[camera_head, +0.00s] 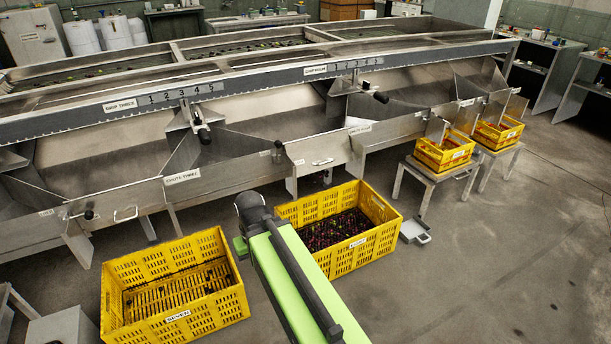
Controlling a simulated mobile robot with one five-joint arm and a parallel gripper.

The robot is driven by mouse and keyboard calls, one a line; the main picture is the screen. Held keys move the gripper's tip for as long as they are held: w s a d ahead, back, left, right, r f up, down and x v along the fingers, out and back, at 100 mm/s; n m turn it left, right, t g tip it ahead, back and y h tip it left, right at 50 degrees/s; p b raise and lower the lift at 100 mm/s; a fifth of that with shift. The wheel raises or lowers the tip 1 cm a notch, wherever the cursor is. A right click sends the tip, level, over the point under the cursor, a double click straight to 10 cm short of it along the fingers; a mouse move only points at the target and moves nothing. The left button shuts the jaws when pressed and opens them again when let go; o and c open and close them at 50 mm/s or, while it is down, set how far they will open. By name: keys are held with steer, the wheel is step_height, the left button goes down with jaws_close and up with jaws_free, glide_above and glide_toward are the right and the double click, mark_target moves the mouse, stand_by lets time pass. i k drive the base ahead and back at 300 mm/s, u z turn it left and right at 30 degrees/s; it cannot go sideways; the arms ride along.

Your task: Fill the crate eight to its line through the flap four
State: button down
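The middle yellow crate (384,248) stands on the floor; its small label seems to read EIGHT, though it is hard to make out. Dark purple olives (340,229) lie in it below the rim. Above and behind it is the steel front marked CHUTE FOUR (360,129), with a plate and pull handle (322,162) that may be flap four; I cannot read a flap label or tell its opening. A black-knobbed lever (278,147) is just left of it. My gripper (247,206) is at the dark end of my green arm, left of the crate; its fingers cannot be made out.
Two small yellow crates (443,153) (498,133) sit on metal stands at right. A grey scoop-like pan (414,231) lies beside the middle crate. The floor at right is clear.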

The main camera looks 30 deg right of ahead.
mark_target(311, 155)
steer(key=i, duration=0.9)
steer(key=u, duration=0.05)
